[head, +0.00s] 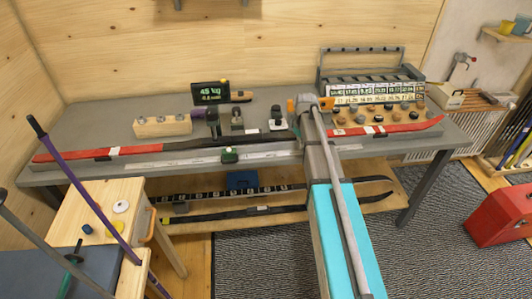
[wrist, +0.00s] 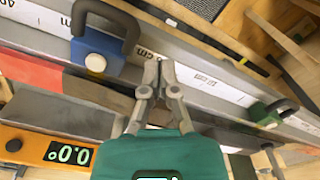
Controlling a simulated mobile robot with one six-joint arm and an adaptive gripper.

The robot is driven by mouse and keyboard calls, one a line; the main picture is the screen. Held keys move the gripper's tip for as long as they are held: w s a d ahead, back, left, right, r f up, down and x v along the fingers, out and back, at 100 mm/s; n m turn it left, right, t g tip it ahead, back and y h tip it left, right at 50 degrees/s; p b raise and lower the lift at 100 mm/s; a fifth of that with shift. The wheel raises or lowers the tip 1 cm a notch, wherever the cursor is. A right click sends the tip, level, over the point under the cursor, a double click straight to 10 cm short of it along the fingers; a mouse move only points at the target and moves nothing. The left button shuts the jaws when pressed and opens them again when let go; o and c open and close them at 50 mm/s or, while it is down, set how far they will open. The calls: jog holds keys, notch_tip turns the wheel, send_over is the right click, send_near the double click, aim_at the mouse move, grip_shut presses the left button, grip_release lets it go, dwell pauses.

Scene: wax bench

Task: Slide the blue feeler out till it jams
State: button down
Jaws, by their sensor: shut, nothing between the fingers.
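In the wrist view the blue feeler (wrist: 95,50) is a blue block with a dark arched handle and a pale round knob. It sits on the pale ruler bar (wrist: 205,80) marked in cm, at the upper left. My gripper (wrist: 158,66) is shut and empty. Its tips are to the right of the blue feeler, apart from it in the picture. A green feeler (wrist: 270,113) with a dark handle sits farther right along the bar; it also shows in the head view (head: 229,155). In the head view my arm hides the blue feeler and my fingertips.
A long red and black ski (head: 110,153) lies along the bench (head: 75,122) behind the bar. An orange gauge (wrist: 40,148) with a lit display is at lower left in the wrist view.

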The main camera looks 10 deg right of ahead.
jog(key=r+p, duration=0.2)
jog(key=r, duration=0.1)
jog(key=shift+a, duration=0.35)
dwell(0.3)
jog(key=s+a+m, duration=0.2)
jog(key=s+a, duration=0.2)
jog(key=s, duration=0.7)
jog(key=s+a+m, duration=0.3)
jog(key=s+a, duration=0.1)
jog(key=s, duration=0.7)
jog(key=shift+a+m, duration=0.3)
